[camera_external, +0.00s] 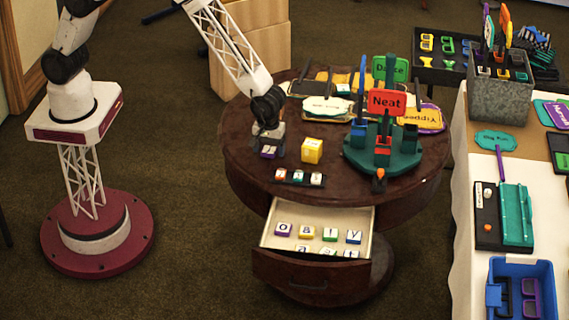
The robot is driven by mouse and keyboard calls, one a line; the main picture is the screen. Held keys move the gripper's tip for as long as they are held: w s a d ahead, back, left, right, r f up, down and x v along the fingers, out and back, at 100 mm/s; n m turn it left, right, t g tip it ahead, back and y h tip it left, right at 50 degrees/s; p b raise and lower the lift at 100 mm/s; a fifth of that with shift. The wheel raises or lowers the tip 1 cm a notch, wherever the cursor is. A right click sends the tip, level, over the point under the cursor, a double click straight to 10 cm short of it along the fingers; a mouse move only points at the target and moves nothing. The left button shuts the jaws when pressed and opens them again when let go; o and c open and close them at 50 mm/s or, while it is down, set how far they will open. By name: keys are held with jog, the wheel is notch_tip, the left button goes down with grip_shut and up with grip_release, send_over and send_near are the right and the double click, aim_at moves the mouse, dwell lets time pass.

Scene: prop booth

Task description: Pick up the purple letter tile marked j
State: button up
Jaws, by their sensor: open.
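A small purple letter tile (268,153) with a white face is on the round dark table (238,165), near its left side. Its letter is too small to read. My gripper (268,148) is right at this tile, with the fingers pointing down around or just above it; I cannot tell whether they touch it. The gripper is open. Another purple-edged tile (283,230), which seems marked "o", lies in the open drawer (312,288).
A yellow block (312,150) stands just right of my gripper. A dark rack (298,177) with three tiles is in front. A teal stand (360,158) with a red "Neat" sign (387,102) stands right. Several signs lie behind.

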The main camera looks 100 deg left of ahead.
aim_at(270, 150)
jog(key=c, duration=1)
jog(key=shift+r, duration=0.1)
jog(key=shift+r, duration=0.75)
notch_tip(270, 150, up, 2)
jog(key=shift+r, duration=0.1)
jog(key=s+a, duration=0.1)
jog(key=s, duration=0.4)
jog(key=s+a, duration=0.1)
jog(key=s, duration=0.4)
jog(key=s+a+r, duration=0.1)
jog(key=s, duration=0.4)
jog(key=shift+s+a, duration=0.25)
jog(key=shift+s, duration=0.05)
